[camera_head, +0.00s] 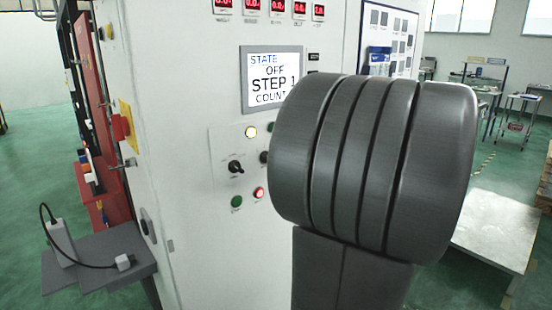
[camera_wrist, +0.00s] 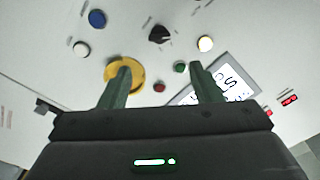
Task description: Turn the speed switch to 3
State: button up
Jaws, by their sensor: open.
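In the head view, a black rotary switch (camera_head: 235,167) sits on the cabinet's control panel, left of my arm. A second black switch (camera_head: 264,157) is partly covered by my arm. Their labels are too small to read, so I cannot tell which is the speed switch. In the wrist view, one black knob (camera_wrist: 160,35) shows on the panel beyond the fingertips; its setting is unreadable. My gripper (camera_wrist: 160,67) is open and empty, its green fingers apart and pointing at the panel. In the head view my gripper is hidden behind my grey arm.
The cabinet screen (camera_head: 272,79) reads STATE OFF, STEP 1, COUNT. A lit white button (camera_head: 250,132), a green button (camera_head: 236,202) and a red button (camera_head: 258,193) surround the switch. In the wrist view, a yellow disc (camera_wrist: 135,84) lies partly behind the left finger.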

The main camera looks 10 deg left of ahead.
jog(key=p+x, duration=0.3)
jog(key=x, duration=0.9)
jog(key=shift+a, duration=0.2)
jog(key=shift+w, duration=0.15)
jog(key=shift+f, duration=0.1)
jog(key=c, duration=1)
